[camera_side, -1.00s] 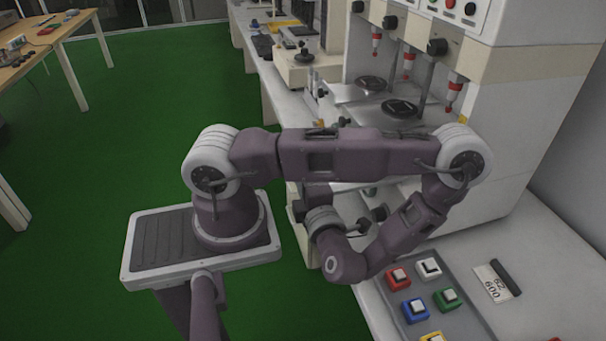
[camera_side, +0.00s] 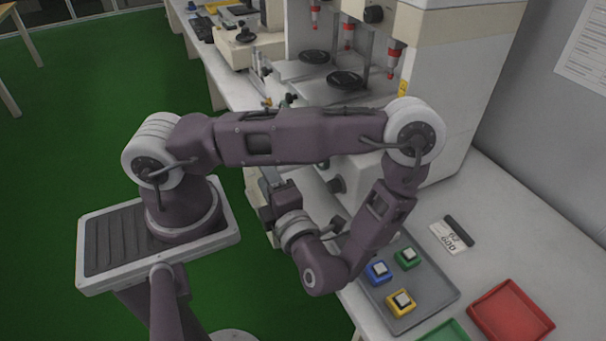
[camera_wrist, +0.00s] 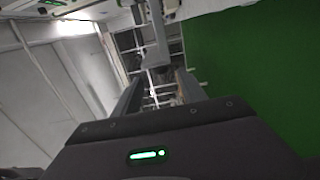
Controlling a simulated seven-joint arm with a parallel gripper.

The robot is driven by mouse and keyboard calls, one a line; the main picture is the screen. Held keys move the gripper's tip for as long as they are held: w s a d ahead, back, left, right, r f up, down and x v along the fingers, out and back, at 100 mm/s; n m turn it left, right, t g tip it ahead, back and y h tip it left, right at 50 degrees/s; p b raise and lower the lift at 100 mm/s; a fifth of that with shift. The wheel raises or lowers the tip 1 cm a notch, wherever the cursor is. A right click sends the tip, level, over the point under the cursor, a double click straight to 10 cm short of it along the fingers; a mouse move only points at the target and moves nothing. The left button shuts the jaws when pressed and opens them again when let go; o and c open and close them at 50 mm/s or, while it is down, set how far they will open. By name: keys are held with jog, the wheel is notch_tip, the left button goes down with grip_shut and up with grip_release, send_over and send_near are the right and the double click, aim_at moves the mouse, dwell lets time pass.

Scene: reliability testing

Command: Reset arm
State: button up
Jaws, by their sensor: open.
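My arm stands on its pedestal in the side view, its upper link level and its forearm folded down and back towards the base. My gripper (camera_side: 268,192) is at the bench's near edge, partly hidden by my own wrist. In the wrist view, my gripper (camera_wrist: 160,82) shows two dark fingers spread apart with nothing between them. The fingers point out over the room, with green floor beyond on the right and a pale wall on the left.
A grey tray (camera_side: 440,291) holds blue (camera_side: 378,272), green (camera_side: 407,257) and yellow (camera_side: 401,303) button blocks beside my forearm. A red tray (camera_side: 511,312) and a number card (camera_side: 448,238) lie right. A testing machine (camera_side: 440,75) stands behind my arm.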

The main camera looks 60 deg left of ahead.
jog(key=d+r+m+t+h, duration=0.2)
jog(key=r+m+h, duration=0.4)
jog(key=m, duration=0.6)
jog(key=s+d+r+m+t+h, duration=0.1)
jog(key=d+r+m+h, duration=0.3)
jog(key=m, duration=0.8)
jog(key=d+r+m+t+h, duration=0.2)
jog(key=r+m+h, duration=0.6)
jog(key=m, duration=0.4)
jog(key=shift+s+d+r+t, duration=0.2)
jog(key=shift+d+r+t, duration=0.1)
jog(key=shift+d+r, duration=0.35)
